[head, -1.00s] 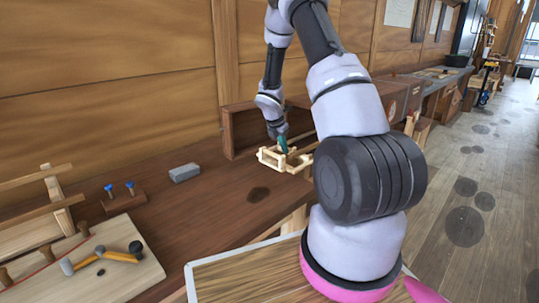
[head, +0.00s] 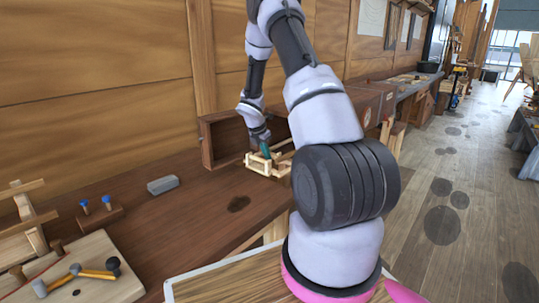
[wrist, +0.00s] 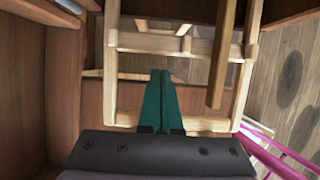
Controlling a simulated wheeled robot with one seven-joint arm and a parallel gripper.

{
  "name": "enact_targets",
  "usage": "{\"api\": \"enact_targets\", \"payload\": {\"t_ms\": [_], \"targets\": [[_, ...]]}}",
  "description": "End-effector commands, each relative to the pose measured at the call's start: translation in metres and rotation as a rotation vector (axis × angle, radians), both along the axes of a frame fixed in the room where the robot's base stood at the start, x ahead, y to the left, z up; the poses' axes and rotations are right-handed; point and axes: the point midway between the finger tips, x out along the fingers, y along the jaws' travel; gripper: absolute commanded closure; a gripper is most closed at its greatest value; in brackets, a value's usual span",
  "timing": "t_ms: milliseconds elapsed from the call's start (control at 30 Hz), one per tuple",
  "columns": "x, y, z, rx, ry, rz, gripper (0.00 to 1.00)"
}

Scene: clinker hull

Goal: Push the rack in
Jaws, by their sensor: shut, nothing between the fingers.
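The rack is a pale wooden frame (head: 258,169) with crossbars, at the dark wooden box (head: 206,147) on the bench. In the head view its near end sticks out in front of the box, and my arm hides part of its right side. My gripper (head: 267,154) has teal fingers, shut and empty, and points down into the rack's near end. In the wrist view the shut fingers (wrist: 160,74) lie between the rack's side bars, with their tips just short of a crossbar (wrist: 150,42). I cannot tell whether they touch it.
A brown stick (wrist: 222,62) lies across the rack in the wrist view. On the bench (head: 190,215) are a grey block (head: 163,185), a stand with two blue-topped pegs (head: 97,212), and a board with mallets (head: 98,273). Open floor (head: 450,190) lies to the right.

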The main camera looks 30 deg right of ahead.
Motion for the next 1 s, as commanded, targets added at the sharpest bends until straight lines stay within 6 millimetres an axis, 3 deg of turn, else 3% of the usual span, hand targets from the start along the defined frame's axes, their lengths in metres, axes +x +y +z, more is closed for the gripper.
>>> {"api": "enact_targets", "payload": {"t_ms": [100, 400, 600, 767, 1000], "targets": [[0.0, 0.023, 0.0, 0.0, 0.0, 0.003, 1.0], [-0.009, 0.043, 0.065, 0.0, -0.003, -0.002, 1.0], [-0.013, 0.052, 0.088, 0.001, -0.002, -0.001, 1.0], [-0.024, 0.074, 0.085, -0.035, 0.02, -0.002, 1.0], [-0.066, 0.149, 0.064, -0.26, -0.019, -0.008, 1.0]]}}
